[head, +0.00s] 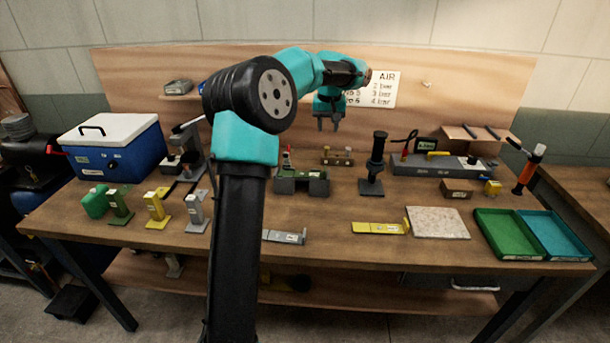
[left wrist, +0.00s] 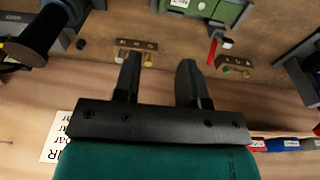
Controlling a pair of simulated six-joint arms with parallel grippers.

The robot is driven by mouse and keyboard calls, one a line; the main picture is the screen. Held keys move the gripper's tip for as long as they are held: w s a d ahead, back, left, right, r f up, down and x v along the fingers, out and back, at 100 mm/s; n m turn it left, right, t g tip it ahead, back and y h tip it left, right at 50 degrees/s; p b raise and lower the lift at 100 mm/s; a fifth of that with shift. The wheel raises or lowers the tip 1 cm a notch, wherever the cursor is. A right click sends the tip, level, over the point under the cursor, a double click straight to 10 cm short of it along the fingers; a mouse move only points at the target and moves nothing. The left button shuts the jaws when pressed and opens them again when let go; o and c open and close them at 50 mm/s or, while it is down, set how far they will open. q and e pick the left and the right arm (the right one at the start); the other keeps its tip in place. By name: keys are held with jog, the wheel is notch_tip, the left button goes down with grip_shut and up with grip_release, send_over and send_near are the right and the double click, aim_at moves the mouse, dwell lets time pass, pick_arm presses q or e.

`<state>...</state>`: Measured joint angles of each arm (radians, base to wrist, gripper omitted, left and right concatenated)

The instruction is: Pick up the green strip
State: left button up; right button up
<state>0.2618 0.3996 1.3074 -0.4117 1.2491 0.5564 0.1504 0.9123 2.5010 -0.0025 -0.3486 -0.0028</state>
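I see no flat green strip for certain. The nearest match in the head view is a green upright piece (head: 120,206) with a pale label and a flat foot, at the table's left beside a rounded green object (head: 96,201). A flat yellow strip (head: 377,228) and a flat grey strip (head: 285,236) lie near the front edge; my arm may hide part of the grey one. My left gripper (head: 330,122) is raised before the back board, far right of the green piece. Its fingers (left wrist: 158,80) are apart and empty. My right gripper is out of view.
Yellow (head: 157,210) and grey (head: 196,211) upright pieces stand right of the green one. A blue cooler (head: 118,147) is behind them. A green-topped fixture (head: 301,180), a black post (head: 372,167) and a green tray (head: 507,235) also stand on the table.

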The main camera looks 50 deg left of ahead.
pick_arm(q)
send_over(325, 168)
jog(key=f, duration=1.2)
jog(key=shift+s+d, duration=0.2)
jog(key=shift+d, duration=0.15)
jog(key=shift+w+a+f, duration=0.1)
jog(key=shift+a+f, duration=0.1)
jog(key=shift+f, duration=1.15)
jog(key=shift+w+a+f, duration=0.1)
jog(key=shift+a+f, duration=0.05)
jog(key=shift+f, duration=1.15)
grip_shut()
